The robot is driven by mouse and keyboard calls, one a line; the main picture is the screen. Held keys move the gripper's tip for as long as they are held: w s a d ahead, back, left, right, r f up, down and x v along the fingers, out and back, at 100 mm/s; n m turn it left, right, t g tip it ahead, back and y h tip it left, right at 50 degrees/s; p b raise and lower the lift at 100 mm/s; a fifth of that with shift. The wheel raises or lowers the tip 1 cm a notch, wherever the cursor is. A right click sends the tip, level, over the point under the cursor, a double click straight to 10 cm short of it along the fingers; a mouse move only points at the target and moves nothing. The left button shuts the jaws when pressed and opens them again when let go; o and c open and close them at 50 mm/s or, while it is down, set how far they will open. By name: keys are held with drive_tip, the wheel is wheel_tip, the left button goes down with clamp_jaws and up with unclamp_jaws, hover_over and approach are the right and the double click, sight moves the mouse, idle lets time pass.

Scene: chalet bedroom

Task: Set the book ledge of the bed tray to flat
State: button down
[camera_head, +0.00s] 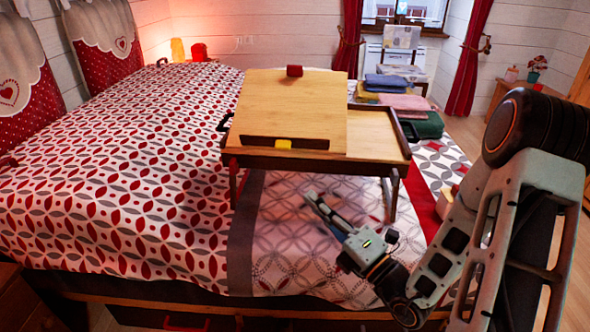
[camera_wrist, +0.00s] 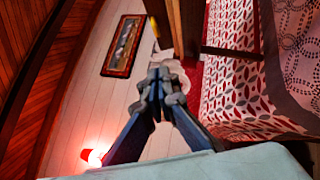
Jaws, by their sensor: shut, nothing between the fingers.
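The wooden bed tray (camera_head: 380,130) stands on its legs on the bed. Its light wood panel (camera_head: 290,105) has a red block at the top edge. A dark strip, which looks like the book ledge (camera_head: 255,141), runs along the panel's near edge with a yellow tab (camera_head: 283,145) on it. I cannot tell clearly whether the ledge is raised or flat. My gripper (camera_head: 310,197) is shut and empty, below and in front of the tray, apart from it. In the wrist view the fingertips (camera_wrist: 160,80) meet, and a brown part of the tray (camera_wrist: 187,25) shows above them.
The patterned bedspread (camera_head: 120,170) fills the left and middle. Folded towels (camera_head: 400,100) lie behind the tray at the right. A chair (camera_head: 402,40) stands beyond them by the window. A framed picture (camera_wrist: 123,46) hangs on the wall. The bed in front of the tray is clear.

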drive_tip(key=b, duration=0.2)
approach(278, 147)
drive_tip(key=a, duration=0.4)
drive_tip(key=w, duration=0.2)
drive_tip(key=w+r+b, duration=0.1)
drive_tip(key=w, duration=0.1)
drive_tip(key=shift+d, duration=0.1)
drive_tip(key=shift+r+p, duration=0.15)
drive_tip(key=shift+p, duration=0.2)
drive_tip(key=shift+r+h+p, duration=0.15)
drive_tip(key=shift+h+p, duration=0.15)
drive_tip(key=shift+p, duration=0.5)
